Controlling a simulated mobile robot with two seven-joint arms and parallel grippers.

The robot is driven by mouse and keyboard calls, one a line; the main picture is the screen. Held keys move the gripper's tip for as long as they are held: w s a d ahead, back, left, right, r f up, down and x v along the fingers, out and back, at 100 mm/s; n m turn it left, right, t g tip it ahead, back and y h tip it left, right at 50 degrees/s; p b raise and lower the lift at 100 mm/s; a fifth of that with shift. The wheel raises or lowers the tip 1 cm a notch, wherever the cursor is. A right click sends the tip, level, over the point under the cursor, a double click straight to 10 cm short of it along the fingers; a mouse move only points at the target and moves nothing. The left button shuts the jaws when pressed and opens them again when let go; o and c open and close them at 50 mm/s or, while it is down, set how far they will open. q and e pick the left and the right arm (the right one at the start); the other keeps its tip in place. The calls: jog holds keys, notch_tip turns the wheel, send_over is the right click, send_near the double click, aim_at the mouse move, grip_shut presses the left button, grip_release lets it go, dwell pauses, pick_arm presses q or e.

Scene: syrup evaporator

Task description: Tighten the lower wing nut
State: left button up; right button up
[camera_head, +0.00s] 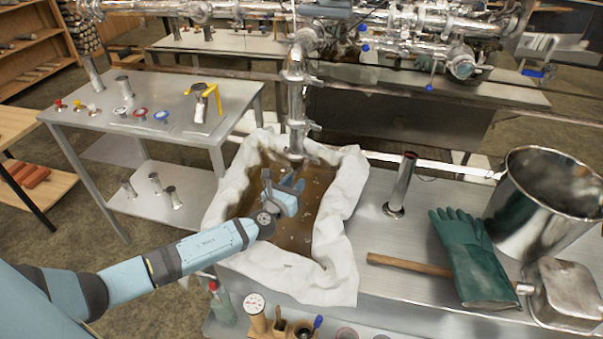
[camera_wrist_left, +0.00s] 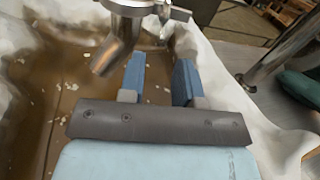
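A polished vertical pipe (camera_head: 296,95) comes down over the cloth-lined pan of brown liquid. Small clamp hardware juts from its lower right side, and the lower wing nut appears to be there (camera_head: 313,126), too small to make out clearly. In the left wrist view, a clamp with a wing-like metal piece (camera_wrist_left: 178,13) sits at the top, above the slanted pipe outlet (camera_wrist_left: 118,45). My left gripper (camera_head: 287,186) is over the pan, below the pipe. Its blue fingers (camera_wrist_left: 160,78) are apart with nothing between them, short of the clamp. My right gripper is out of view.
The white cloth (camera_head: 335,225) lines the pan's rim. To the right are an upright tube (camera_head: 402,183), a green glove (camera_head: 470,260), a mallet (camera_head: 410,265) and a large steel pot (camera_head: 545,205). A side table (camera_head: 165,95) with valves and fittings stands at left.

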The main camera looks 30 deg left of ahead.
pick_arm(q)
jog(key=s, duration=0.7)
jog(key=shift+s, duration=0.35)
